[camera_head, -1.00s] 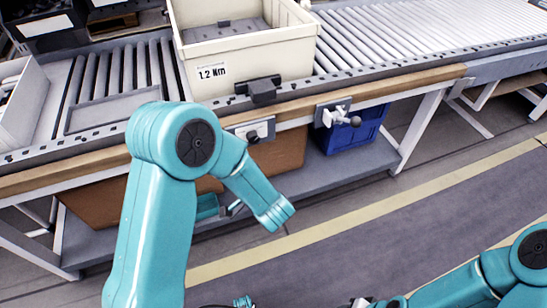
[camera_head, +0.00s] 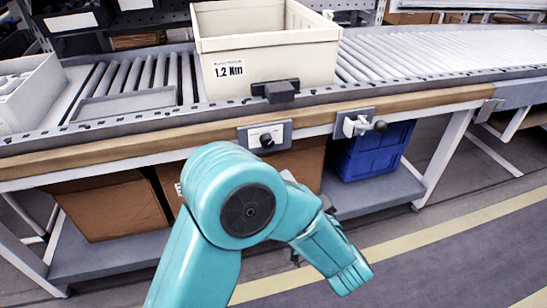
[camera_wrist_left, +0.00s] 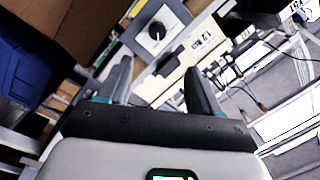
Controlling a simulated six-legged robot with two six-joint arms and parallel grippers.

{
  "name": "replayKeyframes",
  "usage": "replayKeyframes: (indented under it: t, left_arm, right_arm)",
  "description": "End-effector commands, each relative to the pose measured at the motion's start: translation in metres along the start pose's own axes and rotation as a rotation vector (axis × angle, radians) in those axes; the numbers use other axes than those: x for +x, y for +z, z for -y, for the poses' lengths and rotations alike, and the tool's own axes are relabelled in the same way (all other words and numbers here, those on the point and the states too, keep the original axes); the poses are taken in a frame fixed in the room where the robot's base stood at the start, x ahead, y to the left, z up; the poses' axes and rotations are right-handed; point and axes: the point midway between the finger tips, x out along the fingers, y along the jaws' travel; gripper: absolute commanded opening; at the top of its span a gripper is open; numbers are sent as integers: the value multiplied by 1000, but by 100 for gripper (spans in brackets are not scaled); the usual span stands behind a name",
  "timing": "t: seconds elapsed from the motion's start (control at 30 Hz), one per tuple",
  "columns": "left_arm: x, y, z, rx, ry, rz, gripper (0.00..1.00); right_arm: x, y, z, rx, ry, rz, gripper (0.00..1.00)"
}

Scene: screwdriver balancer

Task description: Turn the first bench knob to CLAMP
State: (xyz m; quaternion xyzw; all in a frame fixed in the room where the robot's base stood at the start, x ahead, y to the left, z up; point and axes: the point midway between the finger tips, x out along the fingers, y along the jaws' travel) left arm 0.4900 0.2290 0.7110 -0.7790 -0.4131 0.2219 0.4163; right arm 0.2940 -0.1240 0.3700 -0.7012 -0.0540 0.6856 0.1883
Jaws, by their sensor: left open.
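The bench has a grey plate (camera_head: 284,128) on its wooden front edge with a small round black knob (camera_head: 266,141). To its right a second grey plate (camera_head: 345,122) carries a lever-like handle with a dark ball end (camera_head: 380,126). In the left wrist view a black round knob (camera_wrist_left: 157,31) on a grey plate shows beyond the fingers, between them in the picture. My left gripper (camera_wrist_left: 157,88) is open and empty, apart from the knob. In the head view my left arm mostly hides it. The knob's markings are too small to read. My right gripper is out of view.
A cream bin (camera_head: 271,47) labelled 1.2 Nm stands on the roller conveyor (camera_head: 440,55), with a dark block (camera_head: 280,92) in front. Cardboard boxes (camera_head: 110,207) and a blue crate (camera_head: 373,155) sit on the lower shelf. The floor at right is clear.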

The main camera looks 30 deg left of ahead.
Motion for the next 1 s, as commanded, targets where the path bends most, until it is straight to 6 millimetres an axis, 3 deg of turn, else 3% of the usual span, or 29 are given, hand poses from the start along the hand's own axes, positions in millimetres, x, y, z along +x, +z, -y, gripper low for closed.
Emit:
replayKeyframes:
  t: [0.17, 0.7, 1.0]
  left_arm:
    - [6, 1, -5, -5, 2, -7, 64]
    - [122, 0, -7, -5, 2, -9, 64]
    - [155, -2, -6, -3, 5, -12, 64]
  right_arm:
    - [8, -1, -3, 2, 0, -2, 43]
    - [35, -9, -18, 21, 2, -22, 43]
    - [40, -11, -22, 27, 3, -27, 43]
